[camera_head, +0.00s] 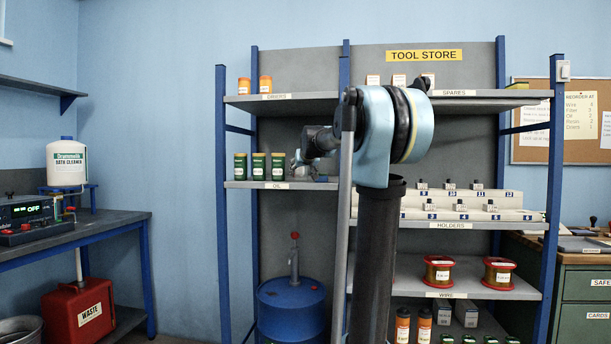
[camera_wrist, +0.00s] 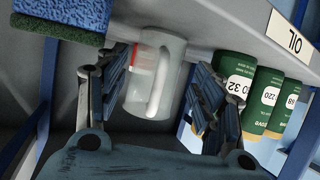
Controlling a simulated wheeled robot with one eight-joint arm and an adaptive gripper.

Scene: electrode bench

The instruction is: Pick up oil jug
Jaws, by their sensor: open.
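A pale translucent jug (camera_wrist: 176,62) with a handle and a red-and-white label shows in the wrist view, which sees it tilted. It is by the grey shelf edge marked OIL. My gripper (camera_wrist: 160,72) is open, with one finger on each side of the jug. I cannot tell whether either finger touches it. In the head view my gripper (camera_head: 300,164) is at the oil shelf, right of the green cans. The jug cannot be made out there, behind my arm.
Several green oil cans (camera_head: 258,166) stand close beside my gripper; they also show in the wrist view (camera_wrist: 262,98). A blue and green sponge-like block (camera_wrist: 62,22) is at the wrist view's upper left. A shelf (camera_head: 300,101) lies above, a blue drum (camera_head: 291,308) below.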

